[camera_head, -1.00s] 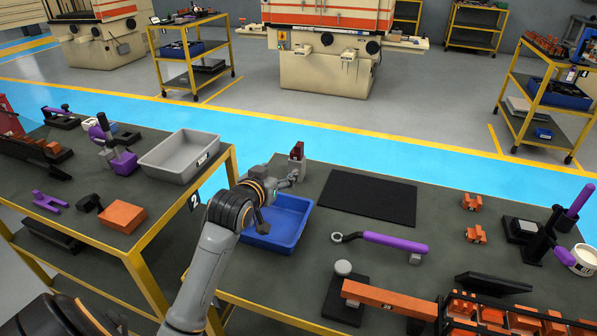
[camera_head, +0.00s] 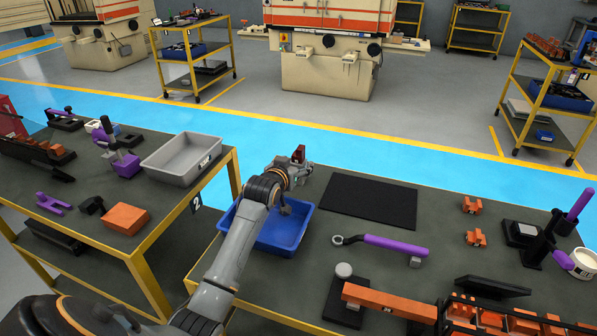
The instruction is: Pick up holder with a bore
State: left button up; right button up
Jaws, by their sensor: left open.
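My left arm reaches over the blue tray to the far left edge of the right-hand workbench. My left gripper (camera_head: 297,172) is open there, seen small and partly hidden by its own wrist. Just beyond it stands a small upright piece with a dark red-brown top (camera_head: 298,153); its lower part is hidden behind the gripper. I cannot tell whether the fingers touch it, or make out a bore in it. Two small copper-coloured notched blocks lie at the right of the bench, an upper one (camera_head: 472,205) and a lower one (camera_head: 476,238). My right gripper is not in view.
The blue tray (camera_head: 303,236) lies under my left arm. A black mat (camera_head: 368,201), a purple-handled wrench (camera_head: 395,246) and a black clamp stand (camera_head: 537,250) share the bench. A grey tray (camera_head: 215,163) sits on the left bench.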

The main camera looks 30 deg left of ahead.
pick_arm(q)
jog(key=shift+w, duration=0.15)
jog(key=c, duration=1.2)
jog(key=shift+a+r, duration=0.1)
jog(key=shift+r, duration=0.05)
grip_shut()
